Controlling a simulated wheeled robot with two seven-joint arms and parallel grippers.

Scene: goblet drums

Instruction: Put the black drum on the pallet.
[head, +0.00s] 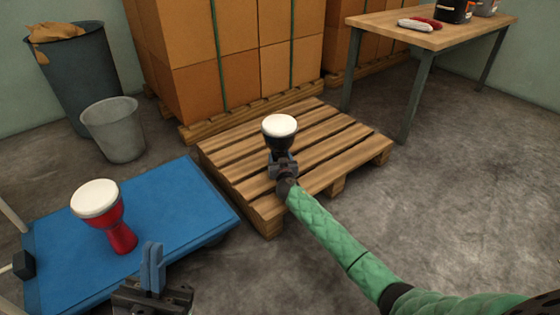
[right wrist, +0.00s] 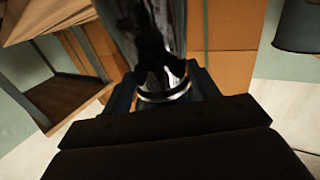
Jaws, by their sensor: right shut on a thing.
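The black drum (head: 280,133) has a white head and shows upright over the wooden pallet (head: 337,146) in the head view. My right gripper (head: 283,162) is shut on its lower part. I cannot tell whether the drum's base touches the slats, since the gripper hides it. The right wrist view shows the drum's shiny dark body (right wrist: 160,50) close up between the jaws. A red drum (head: 122,236) with a white head stands on a blue platform (head: 180,205) at the left. My left gripper (head: 152,265) is empty near the platform's front edge, its fingers appearing close together.
Stacked cardboard boxes (head: 215,85) on another pallet stand behind. A wooden table (head: 440,32) is at the back right. A grey bucket (head: 115,130) and a dark bin (head: 80,75) are at the back left. The pallet's slats around the drum are bare. Floor at right is clear.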

